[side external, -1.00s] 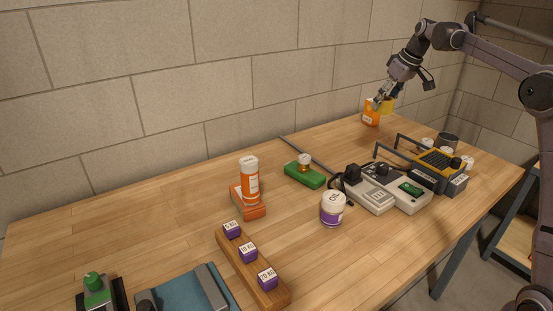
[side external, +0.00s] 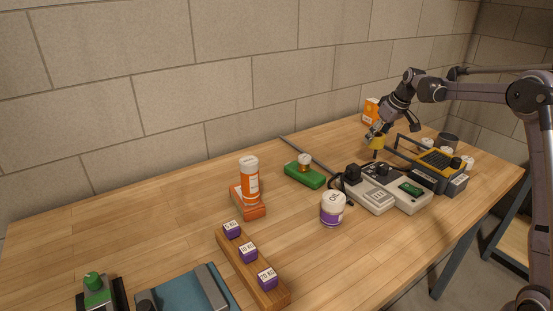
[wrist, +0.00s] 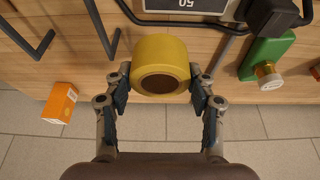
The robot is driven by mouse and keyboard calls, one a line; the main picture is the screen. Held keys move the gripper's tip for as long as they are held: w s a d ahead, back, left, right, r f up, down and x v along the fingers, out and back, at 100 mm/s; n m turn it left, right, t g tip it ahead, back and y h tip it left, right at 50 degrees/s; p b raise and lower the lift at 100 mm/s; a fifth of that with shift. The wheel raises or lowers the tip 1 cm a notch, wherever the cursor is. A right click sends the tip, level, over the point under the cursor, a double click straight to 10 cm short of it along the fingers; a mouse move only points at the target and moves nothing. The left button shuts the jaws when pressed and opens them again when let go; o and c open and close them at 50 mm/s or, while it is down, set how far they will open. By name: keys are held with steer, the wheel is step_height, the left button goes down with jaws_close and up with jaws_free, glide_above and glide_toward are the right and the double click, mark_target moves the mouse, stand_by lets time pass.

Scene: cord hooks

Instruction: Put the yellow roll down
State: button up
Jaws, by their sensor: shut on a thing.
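The yellow roll (side external: 377,143) is held low over the far right part of the table, beside the dark bent bars. In the wrist view the yellow roll (wrist: 160,48) sits between my fingertips with its dark round hole facing the camera. My gripper (wrist: 161,85) is shut on it, one finger on each side. In the side view my gripper (side external: 373,133) points down and holds the roll from above. A narrow dark patch shows just below the roll; I cannot tell whether the roll touches the table.
An orange box (side external: 371,110) stands behind, near the wall. Dark bent bars (wrist: 106,30) stand close to the roll. Grey devices (side external: 375,195), a yellow-and-dark device (side external: 440,165) and a green block (side external: 305,175) are nearby. The table's left back area is clear.

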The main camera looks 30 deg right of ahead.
steer(key=w+a+f, duration=0.3)
steer(key=w+a, duration=0.1)
steer(key=w+a+f, duration=0.2)
steer(key=w, duration=0.1)
steer(key=shift+w+f, duration=0.1)
steer(key=shift+f, duration=2.2)
steer(key=shift+f, duration=0.1)
steer(key=o, duration=1.2)
steer(key=shift+c, duration=0.2)
